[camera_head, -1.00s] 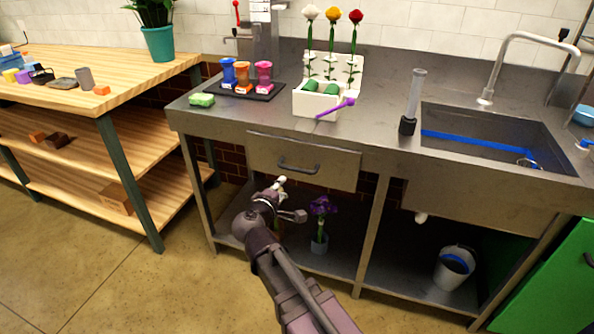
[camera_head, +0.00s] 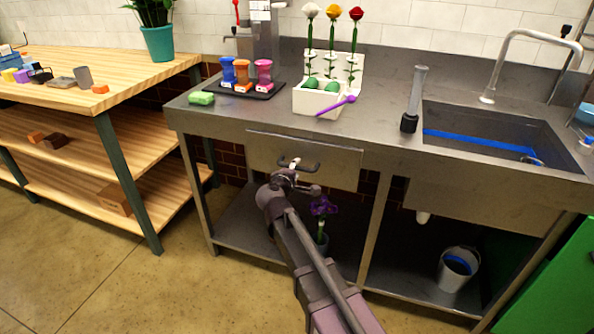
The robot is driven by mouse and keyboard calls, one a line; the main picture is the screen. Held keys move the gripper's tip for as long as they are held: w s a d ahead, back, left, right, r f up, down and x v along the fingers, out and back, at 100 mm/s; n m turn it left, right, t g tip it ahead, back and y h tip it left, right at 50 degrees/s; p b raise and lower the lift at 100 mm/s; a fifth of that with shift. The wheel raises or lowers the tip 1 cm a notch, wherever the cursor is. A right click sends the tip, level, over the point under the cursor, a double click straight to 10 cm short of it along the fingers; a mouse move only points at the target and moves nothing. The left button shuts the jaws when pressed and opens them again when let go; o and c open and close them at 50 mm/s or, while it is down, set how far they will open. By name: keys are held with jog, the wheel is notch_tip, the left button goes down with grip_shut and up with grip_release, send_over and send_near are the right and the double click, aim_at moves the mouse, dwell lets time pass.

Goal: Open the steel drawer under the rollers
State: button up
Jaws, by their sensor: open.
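The steel drawer (camera_head: 338,170) sits under the left part of the steel counter, its front flush with the frame, so it looks shut. Its dark bar handle (camera_head: 309,166) is at the middle of the front. My gripper (camera_head: 289,162) is at the left part of the handle, with its pale fingertips overlapping it in the picture. Its jaws are open. I cannot tell whether they touch the bar or have it between them.
Blue, orange and pink items (camera_head: 264,72) stand on a black tray above the drawer, beside a white flower holder (camera_head: 315,101). A purple flower (camera_head: 323,207) stands on the shelf below, partly behind my arm. A wooden bench (camera_head: 150,75) is at left.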

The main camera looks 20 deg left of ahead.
jog(key=shift+w+f, duration=0.15)
jog(key=shift+w, duration=0.45)
grip_shut()
jog(key=shift+s, duration=0.1)
